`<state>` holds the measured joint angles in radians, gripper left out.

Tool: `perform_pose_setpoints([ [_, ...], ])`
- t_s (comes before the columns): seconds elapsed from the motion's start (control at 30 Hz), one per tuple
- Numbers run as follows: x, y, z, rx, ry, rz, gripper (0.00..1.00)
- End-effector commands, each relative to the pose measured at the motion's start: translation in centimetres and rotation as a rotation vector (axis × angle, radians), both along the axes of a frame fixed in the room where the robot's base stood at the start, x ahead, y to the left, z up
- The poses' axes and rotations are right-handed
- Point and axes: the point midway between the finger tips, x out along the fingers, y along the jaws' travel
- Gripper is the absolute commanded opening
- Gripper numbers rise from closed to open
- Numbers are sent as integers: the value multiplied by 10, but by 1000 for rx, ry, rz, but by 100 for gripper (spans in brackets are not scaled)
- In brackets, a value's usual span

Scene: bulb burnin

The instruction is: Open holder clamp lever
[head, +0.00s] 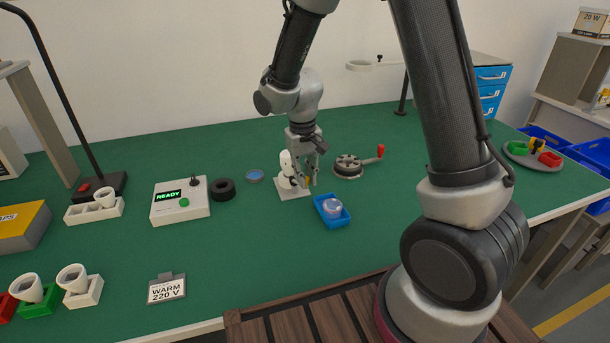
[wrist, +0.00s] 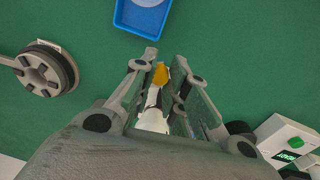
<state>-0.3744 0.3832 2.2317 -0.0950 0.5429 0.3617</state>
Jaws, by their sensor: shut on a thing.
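The white holder (head: 287,186) stands on the green bench on a flat base, with a rounded white upper part. Its clamp lever has a yellow tip, which shows beside my gripper in the head view (head: 307,181) and between the fingers in the wrist view (wrist: 160,74). My gripper (head: 309,178) points down at the right side of the holder. In the wrist view my gripper (wrist: 165,62) is closed around the yellow-tipped lever. The fingers hide part of the lever and most of the holder's body in the wrist view.
A blue tray (head: 323,218) with a round pale item lies just in front of the holder. A spoked wheel with a red-handled crank (head: 348,166) is to the right. A black ring (head: 223,189) and a tester reading READY (head: 180,208) are to the left.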

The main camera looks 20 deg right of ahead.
Motion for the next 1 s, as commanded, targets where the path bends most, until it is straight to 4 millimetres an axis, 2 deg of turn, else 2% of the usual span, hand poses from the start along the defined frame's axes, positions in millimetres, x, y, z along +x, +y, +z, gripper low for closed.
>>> perform_pose_setpoints([
  [0.27,4,-6,0,0,-1,166,0],
  [1.0,28,-20,0,0,0,821,0],
])
